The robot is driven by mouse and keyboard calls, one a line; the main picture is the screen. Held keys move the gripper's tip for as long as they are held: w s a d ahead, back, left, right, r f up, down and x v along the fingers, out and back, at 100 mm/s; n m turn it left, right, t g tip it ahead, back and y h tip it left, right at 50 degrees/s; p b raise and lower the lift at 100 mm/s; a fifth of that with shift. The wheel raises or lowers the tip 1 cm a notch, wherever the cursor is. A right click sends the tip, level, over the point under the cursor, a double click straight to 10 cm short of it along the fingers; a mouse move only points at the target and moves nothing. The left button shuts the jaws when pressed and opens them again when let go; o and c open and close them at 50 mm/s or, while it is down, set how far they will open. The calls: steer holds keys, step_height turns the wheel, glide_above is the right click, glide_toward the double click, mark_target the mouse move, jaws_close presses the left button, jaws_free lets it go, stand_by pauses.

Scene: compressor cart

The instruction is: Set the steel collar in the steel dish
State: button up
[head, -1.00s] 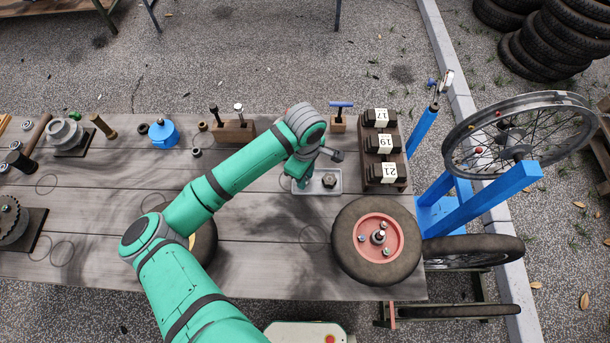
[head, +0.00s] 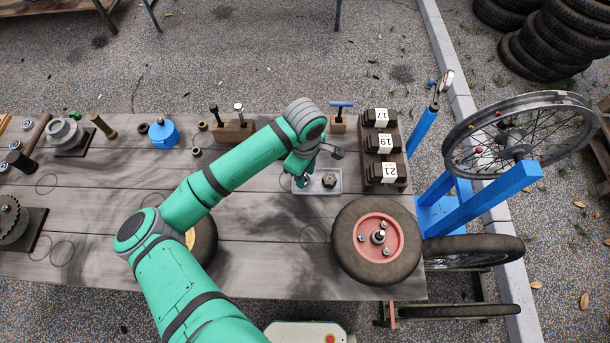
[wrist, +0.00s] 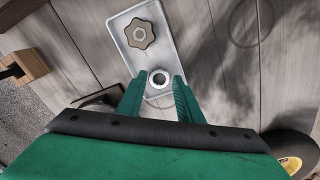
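The steel dish (head: 317,190) is a shallow light-grey rectangular tray on the bench, left of the weight rack. It also shows in the wrist view (wrist: 165,38). The steel collar (wrist: 159,79) is a small bright ring with a dark bore, seen between my fingertips over the near end of the dish. My gripper (wrist: 160,82) points down at the left part of the dish in the head view (head: 302,184). The fingertips flank the collar closely; whether they press on it is unclear. The collar is hidden by my gripper in the head view.
A lobed bronze-coloured knob or nut (wrist: 140,34) lies in the dish's other end. The weight rack (head: 386,150) stands close to its right, a wheel (head: 345,255) in front. A wooden block with upright tools (head: 233,131) is behind left. Bare planks lie left of the dish.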

step_height(320, 180, up, 10)
steer(key=shift+r, duration=0.25)
stand_by(0.6)
